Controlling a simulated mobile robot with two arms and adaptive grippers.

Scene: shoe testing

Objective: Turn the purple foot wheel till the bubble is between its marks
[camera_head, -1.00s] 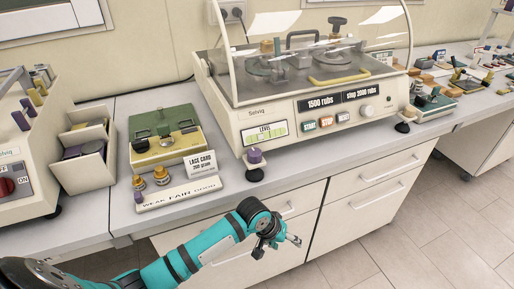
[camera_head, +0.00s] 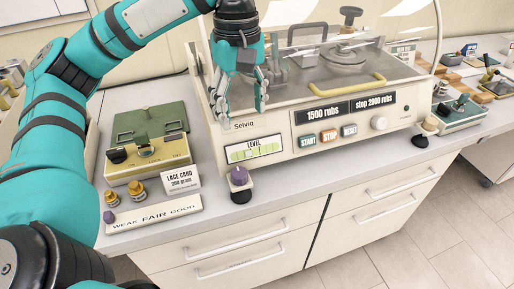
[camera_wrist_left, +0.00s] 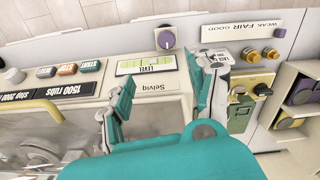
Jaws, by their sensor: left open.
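The purple foot wheel (camera_head: 239,177) sits at the front left foot of the cream rub machine, on the counter edge. It also shows in the left wrist view (camera_wrist_left: 165,38). The level (camera_head: 256,149), a green-yellow vial on a white label, is on the machine front just above it. The bubble is too small to place against its marks. It also shows in the wrist view (camera_wrist_left: 147,65). My left gripper (camera_head: 242,110) is open and empty, pointing down in front of the machine's left side, above the level and wheel. My right gripper is out of view.
Left of the wheel stand a green-lidded box (camera_head: 150,118), a lace card (camera_head: 181,180), brass weights and a WEAK FAIR GOOD strip (camera_head: 153,214). Another foot (camera_head: 430,125) is at the machine's right. The counter front edge is close.

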